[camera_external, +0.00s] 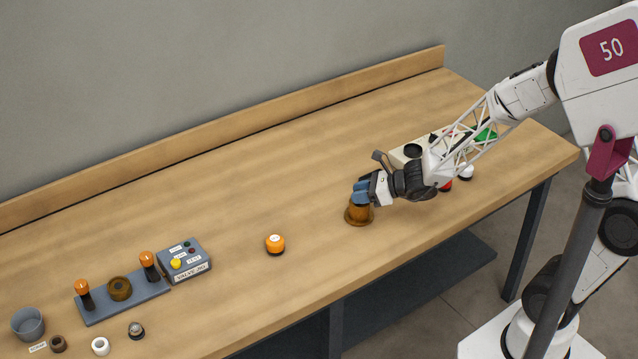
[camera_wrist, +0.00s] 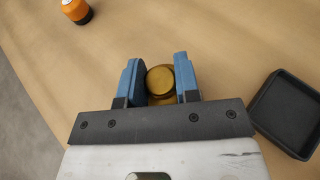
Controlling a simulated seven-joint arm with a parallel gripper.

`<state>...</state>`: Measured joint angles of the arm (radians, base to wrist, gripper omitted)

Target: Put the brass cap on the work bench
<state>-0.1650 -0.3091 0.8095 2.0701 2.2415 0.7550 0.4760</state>
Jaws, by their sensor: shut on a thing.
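The brass cap (camera_wrist: 160,79) is a round, golden-brown piece between the blue fingers of my gripper (camera_wrist: 155,72) in the wrist view. My gripper (camera_external: 361,191) is shut on it. In the external view the brass piece (camera_external: 358,214) shows below the fingers, with a wide round base at or just above the work bench (camera_external: 300,160). I cannot tell whether it touches the wood. The fingers hide its upper part.
An orange-topped button (camera_external: 275,244) stands left of my gripper. A pale box with dark openings (camera_external: 408,151) and red, white and green pieces lie behind and right. A grey rack (camera_external: 126,300), a valve box (camera_external: 184,260), a cup (camera_external: 28,323) and small rings occupy the left.

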